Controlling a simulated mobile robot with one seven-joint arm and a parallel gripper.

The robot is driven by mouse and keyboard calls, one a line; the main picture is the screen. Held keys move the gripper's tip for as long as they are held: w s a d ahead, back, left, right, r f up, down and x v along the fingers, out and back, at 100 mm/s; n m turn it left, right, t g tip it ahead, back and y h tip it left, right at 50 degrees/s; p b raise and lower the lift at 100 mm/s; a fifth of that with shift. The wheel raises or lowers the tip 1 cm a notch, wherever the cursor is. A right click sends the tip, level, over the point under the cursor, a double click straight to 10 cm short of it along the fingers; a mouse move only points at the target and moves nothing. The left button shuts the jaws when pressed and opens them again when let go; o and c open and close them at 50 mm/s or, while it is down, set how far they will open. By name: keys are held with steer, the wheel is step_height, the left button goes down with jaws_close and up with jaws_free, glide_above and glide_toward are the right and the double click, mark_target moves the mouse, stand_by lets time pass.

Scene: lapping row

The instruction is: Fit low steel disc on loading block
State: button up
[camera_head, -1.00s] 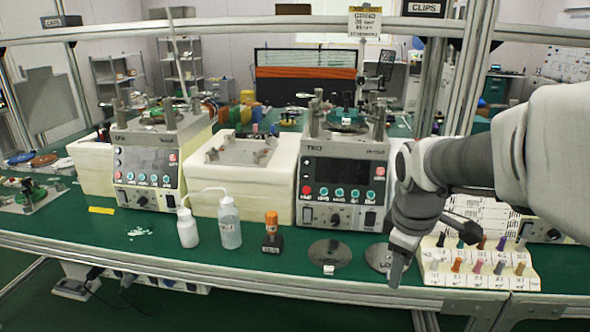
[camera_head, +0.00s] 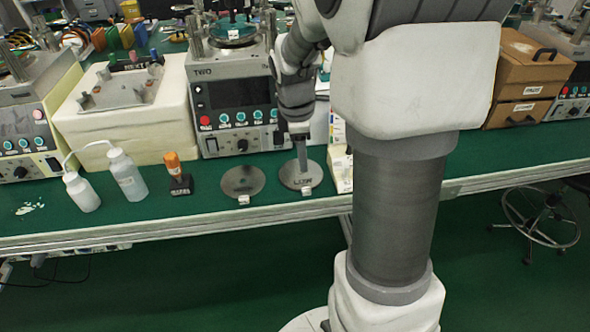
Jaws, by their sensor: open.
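Two flat round grey discs lie on the green bench near its front edge. The right disc (camera_head: 312,179) is lighter and has lettering that seems to read LOW; the left disc (camera_head: 243,179) is darker. Each has a small white tag at its front. My gripper (camera_head: 303,165) points down over the middle of the right disc, seen edge-on. It is open with nothing visibly held; whether it touches the disc is unclear. A cream block (camera_head: 125,139) with a grey metal plate on top stands left of machine TWO; I cannot tell if it is the loading block.
Two squeeze bottles (camera_head: 126,176) and an orange-capped stamp (camera_head: 178,175) stand left of the discs. Machine TWO (camera_head: 238,95) stands behind them. My arm hides part of the bench to the right, including most of a white rack (camera_head: 340,165). Brown boxes (camera_head: 525,75) stand further right.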

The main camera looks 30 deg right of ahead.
steer(key=b, duration=0.2)
glide_above(303, 189)
steer(key=f, duration=0.7)
steer(key=shift+s+f, duration=0.35)
steer(key=shift+f, duration=0.05)
steer(key=f, duration=0.1)
steer(key=f+b, duration=0.1)
steer(key=f, duration=0.3)
steer(key=shift+w+a+f+b, duration=0.15)
steer(key=shift+w+b, duration=0.1)
steer(key=shift+b, duration=0.15)
jaws_close()
